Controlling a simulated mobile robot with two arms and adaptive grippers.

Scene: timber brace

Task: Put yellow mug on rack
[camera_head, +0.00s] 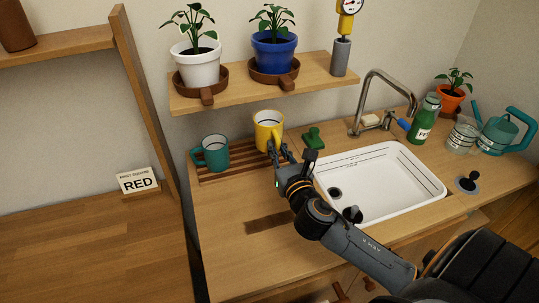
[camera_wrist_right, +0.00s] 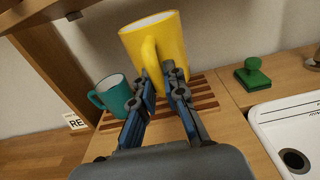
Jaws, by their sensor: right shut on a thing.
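The yellow mug (camera_head: 268,128) is upright at the right part of the slatted wooden rack (camera_head: 232,177) in the head view. In the right wrist view the yellow mug (camera_wrist_right: 160,42) shows large, its handle facing me. My right gripper (camera_head: 281,155) is shut on the mug's handle; in the wrist view its fingers (camera_wrist_right: 160,88) are on both sides of the handle. I cannot tell whether the mug's base touches the rack (camera_wrist_right: 203,97). A teal mug (camera_head: 215,152) stands on the rack's left part. My left gripper is not in view.
A green stamp-like object (camera_head: 313,138) lies right of the rack, beside the white sink (camera_head: 400,190). A shelf (camera_head: 235,94) with potted plants hangs above the rack. A faucet (camera_head: 385,80) and green bottle (camera_head: 424,120) stand behind the sink. The counter front (camera_head: 225,225) is clear.

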